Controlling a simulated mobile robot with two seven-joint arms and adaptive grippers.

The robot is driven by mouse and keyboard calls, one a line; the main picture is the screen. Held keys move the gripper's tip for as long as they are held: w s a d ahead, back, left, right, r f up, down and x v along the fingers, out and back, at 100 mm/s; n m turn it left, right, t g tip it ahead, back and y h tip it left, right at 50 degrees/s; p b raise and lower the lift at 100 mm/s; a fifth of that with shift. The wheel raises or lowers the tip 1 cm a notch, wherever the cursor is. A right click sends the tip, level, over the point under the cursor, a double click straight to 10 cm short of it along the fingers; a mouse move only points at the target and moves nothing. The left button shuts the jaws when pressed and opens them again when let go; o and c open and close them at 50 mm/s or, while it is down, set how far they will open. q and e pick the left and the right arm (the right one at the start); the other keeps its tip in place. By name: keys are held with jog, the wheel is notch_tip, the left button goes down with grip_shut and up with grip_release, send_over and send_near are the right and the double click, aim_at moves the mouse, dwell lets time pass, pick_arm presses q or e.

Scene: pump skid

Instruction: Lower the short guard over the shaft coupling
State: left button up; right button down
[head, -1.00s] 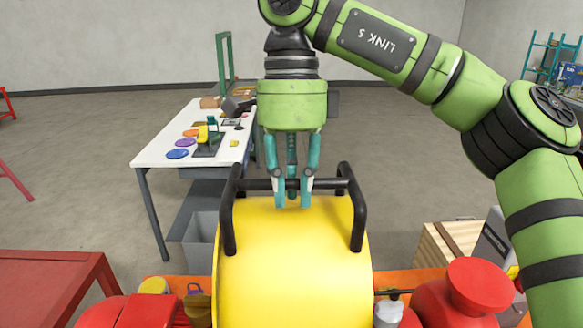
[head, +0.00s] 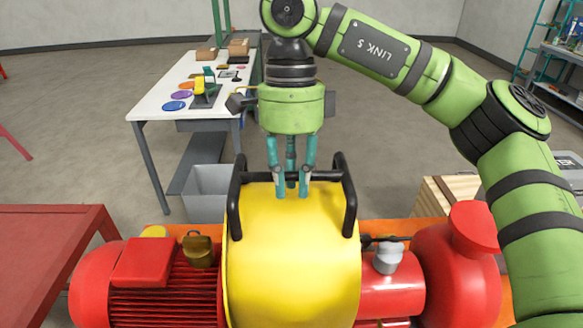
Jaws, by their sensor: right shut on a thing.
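The short guard (head: 293,262) is a yellow curved cover with a black bar handle (head: 330,177) on top. My right gripper (head: 292,188) is shut on the handle's crossbar, with teal fingers on both sides of it. The guard is in front of the middle of the pump skid, between the red motor (head: 165,290) at left and the red pump (head: 455,275) at right. The shaft coupling is hidden behind the guard. I cannot tell how far the guard is above the skid. My left gripper is out of view.
The orange skid base (head: 400,228) shows behind the machine. A red table (head: 50,255) stands at left. A white workbench (head: 165,105) with several small items and a grey bin (head: 205,190) stand behind. A wooden crate (head: 440,192) is at the back right.

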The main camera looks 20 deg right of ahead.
jog(key=shift+f+b, duration=4.45)
jog(key=shift+f, duration=1.5)
jog(key=shift+s+f+b, duration=0.1)
jog(key=shift+f+b, duration=0.3)
jog(key=shift+f, duration=0.05)
jog(key=c, duration=1)
grip_release()
jog(key=shift+s+a, duration=0.1)
jog(key=shift+f, duration=0.1)
jog(key=r, duration=0.4)
jog(key=w+r, duration=0.1)
jog(key=r, duration=0.3)
jog(key=w+r, duration=0.1)
jog(key=r, duration=0.3)
jog(key=shift+w+d, duration=0.15)
jog(key=shift+d, duration=0.2)
